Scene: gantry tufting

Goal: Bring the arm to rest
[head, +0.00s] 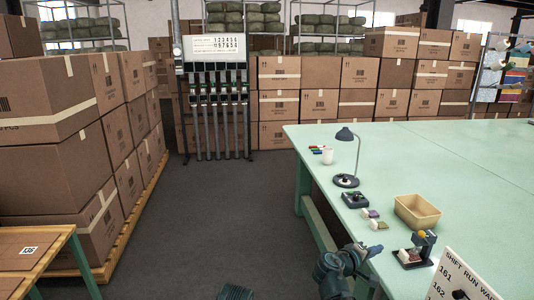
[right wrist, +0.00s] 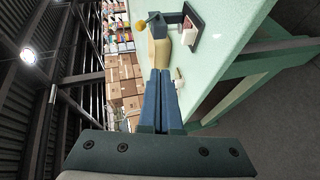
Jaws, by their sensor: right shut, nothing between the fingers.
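My right gripper (head: 376,251) is at the near left edge of the pale green table (head: 440,165) in the head view. Its fingers are shut with nothing between them. In the right wrist view the two shut blue fingers (right wrist: 160,100) lie side by side and point toward a small stand with a yellow ball (right wrist: 141,25). That stand (head: 415,250) also shows in the head view, just right of the gripper. I cannot tell whether the fingers touch the table. My left gripper does not show.
A tan bin (head: 417,212), a desk lamp (head: 347,160), a white cup (head: 327,156) and a dark device (head: 355,200) stand on the table. A numbered white board (head: 462,280) is at the near right. Stacked cartons (head: 60,130) line the left. The grey floor (head: 225,200) between is clear.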

